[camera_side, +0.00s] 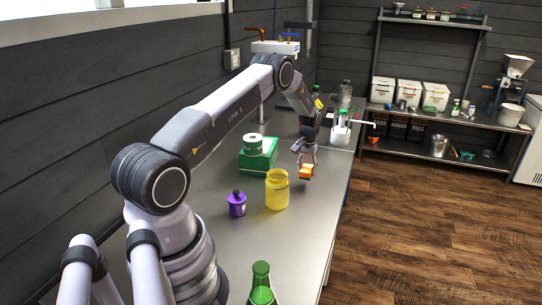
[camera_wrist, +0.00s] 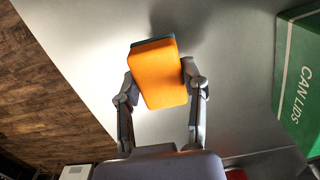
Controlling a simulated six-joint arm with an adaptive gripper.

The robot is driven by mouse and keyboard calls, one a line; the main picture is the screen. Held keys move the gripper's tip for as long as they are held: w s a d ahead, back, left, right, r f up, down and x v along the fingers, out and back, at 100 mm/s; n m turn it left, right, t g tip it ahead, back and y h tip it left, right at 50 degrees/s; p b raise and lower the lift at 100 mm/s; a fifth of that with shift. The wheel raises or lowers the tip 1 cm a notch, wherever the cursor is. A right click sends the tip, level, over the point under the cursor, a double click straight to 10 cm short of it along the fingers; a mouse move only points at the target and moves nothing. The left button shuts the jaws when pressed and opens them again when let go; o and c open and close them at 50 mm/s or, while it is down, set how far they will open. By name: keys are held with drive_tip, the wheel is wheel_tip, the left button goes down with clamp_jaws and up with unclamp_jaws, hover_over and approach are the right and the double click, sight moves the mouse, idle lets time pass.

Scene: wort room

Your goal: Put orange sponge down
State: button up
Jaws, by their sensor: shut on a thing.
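The orange sponge (camera_side: 305,172) has a dark layer along one side. It is between the fingers of my gripper (camera_side: 304,165), near the right edge of the steel table (camera_side: 225,245). In the wrist view the sponge (camera_wrist: 160,75) is tilted, with one finger of my gripper (camera_wrist: 160,90) on each side. My gripper is shut on it. The sponge appears a little above the table top. A shadow lies beyond it on the steel. I cannot tell the exact gap below the sponge.
A yellow jar (camera_side: 277,190), purple bottle (camera_side: 237,204) and green bottle (camera_side: 261,285) stand nearer. Bare steel surrounds the sponge.

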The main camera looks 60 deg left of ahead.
sight(306, 177)
drive_tip(key=shift+f, duration=1.6)
drive_tip(key=o, duration=0.9)
drive_tip(key=shift+f, duration=0.1)
